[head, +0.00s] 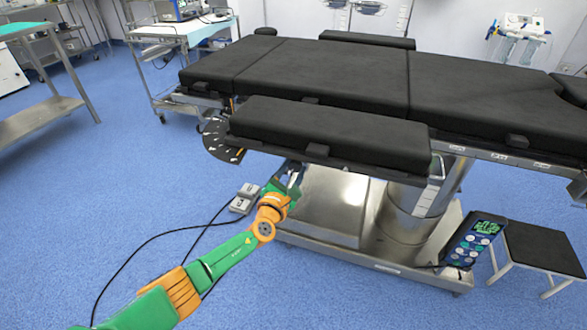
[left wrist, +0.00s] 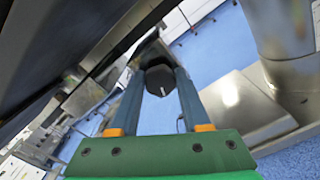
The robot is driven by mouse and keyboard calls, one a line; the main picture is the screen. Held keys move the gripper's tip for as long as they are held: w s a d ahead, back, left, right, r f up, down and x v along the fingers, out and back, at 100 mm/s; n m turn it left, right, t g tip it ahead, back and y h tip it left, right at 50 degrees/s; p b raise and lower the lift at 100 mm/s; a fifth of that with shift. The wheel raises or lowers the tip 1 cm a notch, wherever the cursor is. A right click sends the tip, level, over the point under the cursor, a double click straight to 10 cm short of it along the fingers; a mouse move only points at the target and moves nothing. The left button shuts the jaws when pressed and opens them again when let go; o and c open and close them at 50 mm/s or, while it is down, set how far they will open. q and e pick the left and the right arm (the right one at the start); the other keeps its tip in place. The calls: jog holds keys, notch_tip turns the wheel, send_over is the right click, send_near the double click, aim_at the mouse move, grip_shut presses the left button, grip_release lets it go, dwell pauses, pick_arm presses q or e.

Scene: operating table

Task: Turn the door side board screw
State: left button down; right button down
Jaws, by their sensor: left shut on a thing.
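The side board (head: 325,132) is a long black padded board along the near side of the operating table. My left gripper (head: 290,172) reaches up under its lower edge, left of its middle. In the left wrist view, my left gripper (left wrist: 161,85) is shut on the black round knob of the screw (left wrist: 161,80), which has a pale mark on its face. The knob sits between the two fingers, below the board's underside. In the head view the screw is hidden behind the gripper and board edge. My right gripper is in neither view.
The operating table (head: 365,70) stands on a steel base (head: 335,205). A remote control (head: 474,242) hangs at the right by a black step stool (head: 543,245). A foot pedal (head: 244,198) with a cable lies on the floor. The blue floor (head: 90,190) at left is open.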

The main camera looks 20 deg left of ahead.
pick_arm(q)
jog(key=shift+c, duration=1.8)
grip_release()
jog(key=shift+s, duration=0.2)
jog(key=s+p, duration=0.3)
jog(key=s, duration=0.3)
jog(key=shift+s+a, duration=0.15)
jog(key=shift+s, duration=0.15)
